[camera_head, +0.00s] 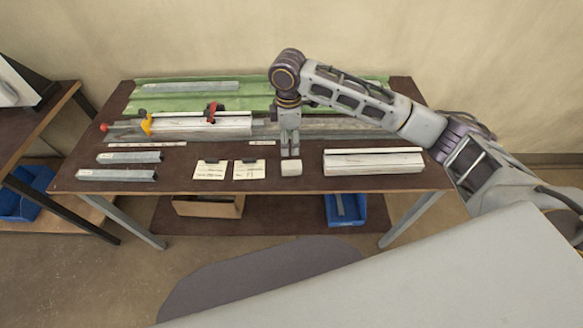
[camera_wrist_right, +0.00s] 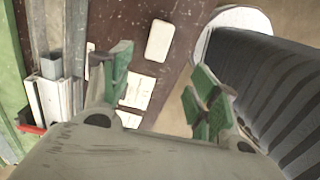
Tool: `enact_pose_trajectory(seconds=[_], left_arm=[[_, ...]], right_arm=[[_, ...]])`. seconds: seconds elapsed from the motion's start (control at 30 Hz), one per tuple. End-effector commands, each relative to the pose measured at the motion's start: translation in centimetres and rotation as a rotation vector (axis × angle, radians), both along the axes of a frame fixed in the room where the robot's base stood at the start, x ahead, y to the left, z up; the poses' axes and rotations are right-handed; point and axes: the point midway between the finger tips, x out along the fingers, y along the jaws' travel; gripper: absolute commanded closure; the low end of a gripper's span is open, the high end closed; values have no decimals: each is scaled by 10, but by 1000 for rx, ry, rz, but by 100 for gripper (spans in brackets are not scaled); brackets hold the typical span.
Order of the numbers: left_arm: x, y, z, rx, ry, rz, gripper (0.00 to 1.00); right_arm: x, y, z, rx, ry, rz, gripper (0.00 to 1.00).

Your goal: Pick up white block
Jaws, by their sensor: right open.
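The white block (camera_head: 291,168) is a small pale block near the front edge of the brown bench. My right gripper (camera_head: 290,152) points down just above and behind it in the head view. In the right wrist view, the white block (camera_wrist_right: 159,40) lies on the bench beyond the fingers, and my right gripper (camera_wrist_right: 163,82) is open with nothing between its green-padded fingers. Whether the fingertips touch the block I cannot tell. My left gripper is not in view.
Two paper cards (camera_head: 211,170) lie left of the block. A long white profile (camera_head: 373,162) lies to its right. Short grey profiles (camera_head: 117,175) lie at the left.

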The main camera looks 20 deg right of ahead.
Motion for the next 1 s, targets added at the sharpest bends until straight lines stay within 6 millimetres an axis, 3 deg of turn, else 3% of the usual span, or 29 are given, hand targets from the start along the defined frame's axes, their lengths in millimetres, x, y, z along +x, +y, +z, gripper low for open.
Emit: enact_pose_trajectory(seconds=[0.6, 1.0], left_arm=[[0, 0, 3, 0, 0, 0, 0], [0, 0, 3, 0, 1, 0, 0]], right_arm=[[0, 0, -73, -1, 1, 0, 39], [0, 0, -80, 0, -1, 0, 39]])
